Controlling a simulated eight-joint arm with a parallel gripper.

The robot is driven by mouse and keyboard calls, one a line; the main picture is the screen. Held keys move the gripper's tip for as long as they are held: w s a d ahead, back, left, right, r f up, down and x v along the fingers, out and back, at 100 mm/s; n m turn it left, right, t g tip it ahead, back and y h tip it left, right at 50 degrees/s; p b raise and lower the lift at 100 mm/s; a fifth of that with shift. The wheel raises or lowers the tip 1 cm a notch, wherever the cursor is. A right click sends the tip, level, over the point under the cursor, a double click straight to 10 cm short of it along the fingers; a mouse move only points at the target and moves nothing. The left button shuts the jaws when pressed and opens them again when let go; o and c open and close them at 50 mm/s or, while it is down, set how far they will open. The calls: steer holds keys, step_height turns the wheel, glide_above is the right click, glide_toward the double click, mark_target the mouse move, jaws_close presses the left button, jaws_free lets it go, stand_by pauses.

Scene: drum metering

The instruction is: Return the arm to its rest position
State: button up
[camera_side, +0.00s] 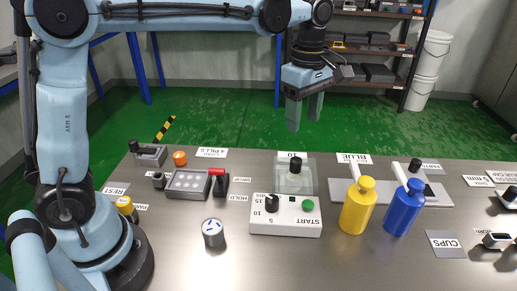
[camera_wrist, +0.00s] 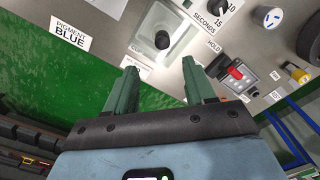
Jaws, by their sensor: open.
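My gripper (camera_side: 304,124) hangs in the air behind the far edge of the steel table (camera_side: 190,255), with its fingers pointing down. In the wrist view its two green-grey fingers (camera_wrist: 160,66) stand apart with nothing between them. The clear mixer-like box with a black knob (camera_side: 294,176) is in front of the gripper and below it, apart from it. The box also shows beyond the fingers in the wrist view (camera_wrist: 163,38). My arm reaches from the left across the top of the side view.
A white control box (camera_side: 286,226) with a green START button stands at the table's middle. The yellow bottle (camera_side: 357,208) and blue bottle (camera_side: 404,210) stand to its right. A grey tray with round wells (camera_side: 187,184) and a red-handled device (camera_side: 219,182) stand left. Shelves (camera_side: 375,50) are behind.

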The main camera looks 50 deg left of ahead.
steer(key=s+a+f+m+t, duration=0.2)
steer(key=s+a+m+t, duration=0.1)
steer(key=s+m, duration=0.4)
steer(key=s+a+f+m+t, duration=0.2)
steer(key=s+a+m+t, duration=0.2)
steer(key=s+m, duration=0.3)
steer(key=m, duration=0.4)
steer(key=shift+a+f, duration=0.2)
steer(key=shift+f, duration=0.15)
